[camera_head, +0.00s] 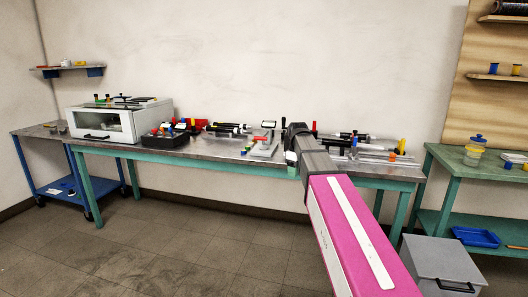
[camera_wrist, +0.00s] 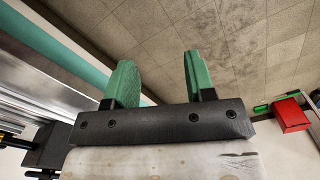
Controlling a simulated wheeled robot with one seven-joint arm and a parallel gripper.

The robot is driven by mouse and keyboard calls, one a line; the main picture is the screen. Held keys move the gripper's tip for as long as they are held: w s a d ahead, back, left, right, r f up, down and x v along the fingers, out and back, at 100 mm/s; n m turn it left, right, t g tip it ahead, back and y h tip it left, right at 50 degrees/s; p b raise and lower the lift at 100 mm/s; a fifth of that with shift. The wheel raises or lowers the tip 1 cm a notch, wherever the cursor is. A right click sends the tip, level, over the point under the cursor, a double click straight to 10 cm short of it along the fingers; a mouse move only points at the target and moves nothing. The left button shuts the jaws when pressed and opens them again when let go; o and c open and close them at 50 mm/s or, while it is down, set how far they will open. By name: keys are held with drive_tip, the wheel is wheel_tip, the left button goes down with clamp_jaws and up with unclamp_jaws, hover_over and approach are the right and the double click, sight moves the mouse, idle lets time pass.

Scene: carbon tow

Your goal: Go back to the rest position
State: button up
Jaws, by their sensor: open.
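My gripper (camera_wrist: 157,75) shows in the wrist view as two green fingers on a dark bar. The fingers are apart, with nothing between them and only floor tiles behind them. In the head view my magenta and dark grey arm reaches from the bottom right toward the workbench (camera_head: 215,157). Its dark end is in front of the bench's middle. The fingers are too small there to make out clearly. In the wrist view a green bench edge runs along the upper left, beside the fingers and apart from them.
The bench carries a white oven-like box (camera_head: 106,120), a black tray (camera_head: 165,139) and several tools. A blue cart (camera_head: 60,185) stands at the left. A green table (camera_head: 480,175) and a grey bin (camera_head: 440,262) stand at the right. The floor at the front left is clear.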

drive_tip(key=s+d+f+m, duration=0.2)
drive_tip(key=s+f+m, duration=0.3)
drive_tip(key=s+f, duration=0.6)
drive_tip(key=s+d+f+m, duration=0.3)
drive_tip(key=s+f+m, duration=0.2)
drive_tip(key=s+f, duration=0.6)
wheel_tip(320, 180, down, 6)
drive_tip(key=shift+s+d+r+m, duration=0.1)
drive_tip(key=shift+s+d+m, duration=0.1)
drive_tip(key=shift+s+m, duration=0.1)
